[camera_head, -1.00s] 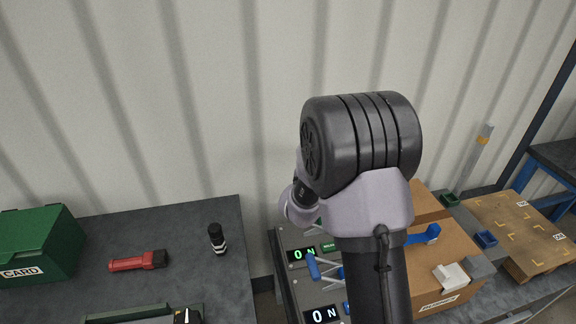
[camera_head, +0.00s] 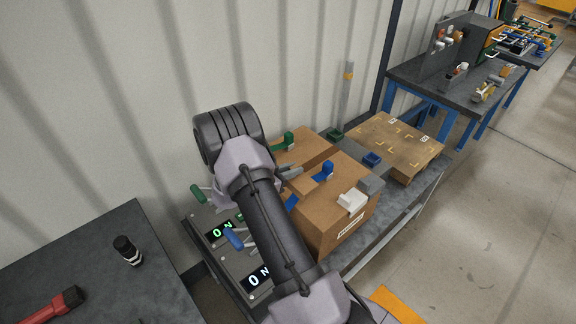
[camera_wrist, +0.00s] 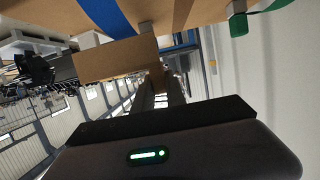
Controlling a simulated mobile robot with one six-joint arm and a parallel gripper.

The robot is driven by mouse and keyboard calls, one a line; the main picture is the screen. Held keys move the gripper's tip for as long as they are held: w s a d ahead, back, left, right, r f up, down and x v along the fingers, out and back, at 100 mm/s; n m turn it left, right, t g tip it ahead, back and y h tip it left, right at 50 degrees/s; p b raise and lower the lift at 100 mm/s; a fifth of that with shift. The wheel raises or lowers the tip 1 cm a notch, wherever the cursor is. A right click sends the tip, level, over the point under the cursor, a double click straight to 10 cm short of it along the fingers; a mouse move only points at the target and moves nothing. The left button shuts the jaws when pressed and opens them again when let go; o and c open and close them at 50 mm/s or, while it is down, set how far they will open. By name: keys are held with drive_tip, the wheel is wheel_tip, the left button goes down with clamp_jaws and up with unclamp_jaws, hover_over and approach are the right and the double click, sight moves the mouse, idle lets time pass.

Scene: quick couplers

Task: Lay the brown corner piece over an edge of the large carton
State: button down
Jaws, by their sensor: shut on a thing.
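The large brown carton (camera_head: 351,235) stands on the bench right of my arm in the head view, with blue and green parts on its top. My gripper (camera_wrist: 165,92) shows in the wrist view, shut on a brown piece (camera_wrist: 118,60) that appears to be the corner piece. Brown carton surfaces (camera_wrist: 50,12) show at the top of that view, close to the held piece. Whether they touch I cannot tell.
A white block (camera_head: 352,201) lies on the carton's front part. A control panel with lit displays (camera_head: 257,279) and levers is left of it. A brown pallet-like board (camera_head: 378,140) lies right of it. A blue-legged workbench (camera_head: 452,92) stands beyond. Floor is free at right.

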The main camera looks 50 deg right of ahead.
drive_tip(key=shift+a, duration=0.1)
wheel_tip(320, 180, down, 6)
drive_tip(key=b, duration=0.4)
drive_tip(key=shift+b, duration=0.3)
drive_tip(key=shift+r, duration=0.1)
drive_tip(key=shift+f, duration=2.3)
idle(1.4)
drive_tip(key=c, duration=1.3)
unclamp_jaws()
drive_tip(key=s+p+v, duration=0.1)
drive_tip(key=p+v, duration=0.1)
drive_tip(key=v, duration=0.5)
drive_tip(key=shift+w+a, duration=0.3)
drive_tip(key=shift+w, duration=0.25)
